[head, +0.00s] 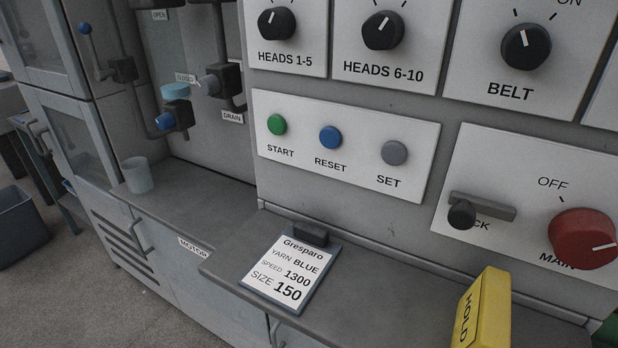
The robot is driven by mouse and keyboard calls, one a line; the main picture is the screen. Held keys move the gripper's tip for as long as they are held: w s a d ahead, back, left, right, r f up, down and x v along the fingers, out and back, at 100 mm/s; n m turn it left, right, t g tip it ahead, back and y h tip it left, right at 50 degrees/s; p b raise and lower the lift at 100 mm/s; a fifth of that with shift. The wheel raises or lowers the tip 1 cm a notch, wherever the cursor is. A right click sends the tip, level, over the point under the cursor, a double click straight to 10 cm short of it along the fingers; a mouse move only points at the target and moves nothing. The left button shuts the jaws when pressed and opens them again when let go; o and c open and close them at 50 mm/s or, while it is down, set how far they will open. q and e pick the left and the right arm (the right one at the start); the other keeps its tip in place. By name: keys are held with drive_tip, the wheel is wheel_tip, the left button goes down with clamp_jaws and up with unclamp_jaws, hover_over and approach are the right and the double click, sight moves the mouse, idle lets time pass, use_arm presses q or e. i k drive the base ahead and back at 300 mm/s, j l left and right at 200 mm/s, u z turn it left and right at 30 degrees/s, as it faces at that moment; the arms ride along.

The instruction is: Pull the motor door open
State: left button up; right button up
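The motor door (178,272) is a grey panel in the low cabinet front at the lower left of the head view, below the counter edge. A white label reading MOTOR (193,248) sits near its top. A grey bar handle (143,238) stands out near its upper left. The door looks shut, flush with the cabinet front. Its lower right part is hidden by the nearer counter and cabinet. Neither of my grippers is in view.
A translucent cup (137,174) stands on the narrow counter (190,193) above the door. A clipboard (287,270) and a yellow HOLD block (483,312) are on the nearer counter. A grey bin (22,228) stands far left. The floor (75,300) before the cabinet looks clear.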

sight(176, 258)
drive_tip(key=i+j+u, duration=0.1)
drive_tip(key=j, duration=0.4)
drive_tip(key=i+j+u, duration=0.1)
drive_tip(key=i+j, duration=0.2)
drive_tip(key=j, duration=0.2)
drive_tip(key=i+j+u, duration=0.1)
drive_tip(key=j, duration=0.4)
drive_tip(key=i+j+u, duration=0.1)
drive_tip(key=i+j, duration=0.25)
drive_tip(key=i+j+u, duration=0.1)
drive_tip(key=i+j, duration=0.15)
drive_tip(key=j, duration=0.3)
drive_tip(key=i+j+u, duration=0.1)
drive_tip(key=i+j, duration=0.2)
drive_tip(key=j, duration=0.15)
